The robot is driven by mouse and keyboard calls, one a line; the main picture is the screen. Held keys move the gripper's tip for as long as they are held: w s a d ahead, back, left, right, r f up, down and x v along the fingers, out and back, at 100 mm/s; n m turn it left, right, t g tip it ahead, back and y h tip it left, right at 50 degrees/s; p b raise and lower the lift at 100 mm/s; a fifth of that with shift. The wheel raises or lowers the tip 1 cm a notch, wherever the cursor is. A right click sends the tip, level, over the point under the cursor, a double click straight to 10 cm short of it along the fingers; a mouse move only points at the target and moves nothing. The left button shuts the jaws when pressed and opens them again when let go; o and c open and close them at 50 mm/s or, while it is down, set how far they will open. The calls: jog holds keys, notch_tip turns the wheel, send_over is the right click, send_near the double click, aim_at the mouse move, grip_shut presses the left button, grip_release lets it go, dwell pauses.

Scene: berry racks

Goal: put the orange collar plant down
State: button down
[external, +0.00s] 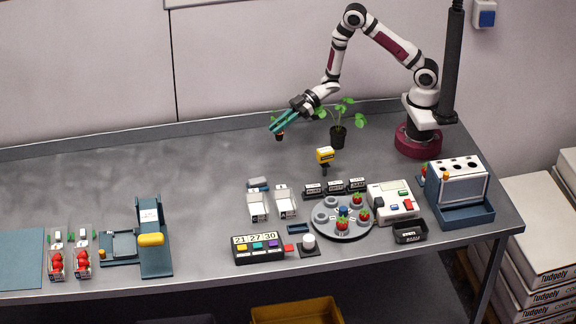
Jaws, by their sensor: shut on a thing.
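My gripper (278,126) has teal fingers and hangs over the back middle of the table, pointing down and left. It is shut on the orange collar plant (280,136), a small dark pot with an orange band at the fingertips. The fingers hide much of this plant. Whether its pot touches the table or hangs just above it, I cannot tell. A second leafy plant in a black pot (338,137) stands upright to the right of the gripper, apart from it.
A yellow-headed device (325,156) stands in front of the black pot. Nearer are white punnets (258,205), a round grey tray (327,227) with strawberries, and a timer box (258,249). A blue rack (463,213) stands at right. The table's back left is clear.

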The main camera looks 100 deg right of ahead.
aim_at(278, 140)
notch_tip(278, 140, down, 6)
jog(key=shift+r, duration=0.2)
jog(key=c, duration=0.9)
grip_release()
jog(key=shift+f, duration=0.1)
jog(key=shift+o, duration=0.2)
